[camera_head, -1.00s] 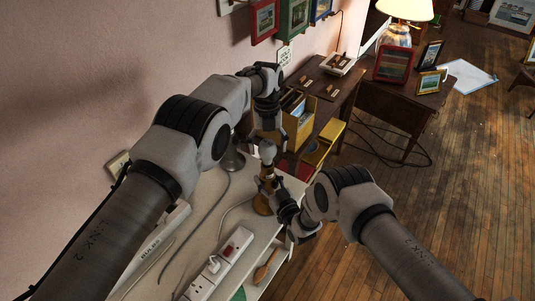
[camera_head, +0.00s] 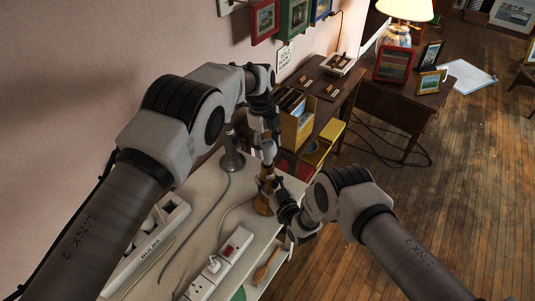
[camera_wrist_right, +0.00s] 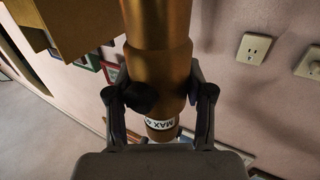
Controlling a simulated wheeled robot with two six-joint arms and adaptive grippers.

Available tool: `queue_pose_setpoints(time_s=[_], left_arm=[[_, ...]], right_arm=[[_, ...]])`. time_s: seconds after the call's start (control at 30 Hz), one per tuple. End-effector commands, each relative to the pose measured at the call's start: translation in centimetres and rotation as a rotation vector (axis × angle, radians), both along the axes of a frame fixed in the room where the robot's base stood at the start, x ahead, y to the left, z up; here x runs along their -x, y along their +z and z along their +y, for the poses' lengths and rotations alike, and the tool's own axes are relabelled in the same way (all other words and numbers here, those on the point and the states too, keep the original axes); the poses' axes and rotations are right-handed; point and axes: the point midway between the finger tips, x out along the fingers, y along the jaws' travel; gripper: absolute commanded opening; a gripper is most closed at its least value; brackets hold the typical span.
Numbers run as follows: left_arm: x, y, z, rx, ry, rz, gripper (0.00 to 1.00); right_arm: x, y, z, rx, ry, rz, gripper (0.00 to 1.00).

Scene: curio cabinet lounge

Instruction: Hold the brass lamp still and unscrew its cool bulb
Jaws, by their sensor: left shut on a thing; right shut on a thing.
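The brass lamp (camera_head: 263,205) stands on the white-topped cabinet near its right edge. My right gripper (camera_head: 272,186) is shut around its brass stem. The right wrist view shows the brass cylinder (camera_wrist_right: 158,70) between the two fingers, with a white "MAX" label (camera_wrist_right: 162,123) on the narrower part past them. My left gripper (camera_head: 268,132) is above the lamp, pointing down, shut on the pale bulb (camera_head: 267,147) at the lamp's top. The fingers hide part of the bulb. Whether bulb and socket still touch is too small to tell.
A grey metal lamp (camera_head: 232,161) stands left of the brass lamp, close to my left arm. Power strips (camera_head: 226,256) and cables lie on the cabinet top (camera_head: 205,190). A yellow box (camera_head: 296,128) stands on the dark desk behind.

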Motion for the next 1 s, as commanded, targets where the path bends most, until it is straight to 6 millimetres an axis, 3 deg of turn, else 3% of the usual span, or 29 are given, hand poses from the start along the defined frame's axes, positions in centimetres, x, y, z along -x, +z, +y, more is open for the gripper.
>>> queue_pose_setpoints(time_s=[0.27, 0.3, 0.47, 1.0], left_arm=[[0.1, -0.1, 0.0, -0.002, 0.692, 0.002, 0.00], [0.1, -0.2, 0.0, -0.002, 0.758, 0.002, 0.57], [0.1, -0.2, 0.0, -0.002, 0.744, 0.002, 0.01], [0.0, 0.9, 0.0, -0.001, 0.740, 0.000, 0.00]], right_arm=[[0.0, 0.2, 0.1, -0.001, 0.002, -0.005, 0.00], [0.0, 0.1, 0.1, -0.001, 0.002, -0.005, 0.00], [-0.1, 0.2, 0.1, -0.002, 0.002, -0.006, 0.00], [-0.1, 0.2, 0.1, -0.001, 0.001, -0.005, 0.00]])
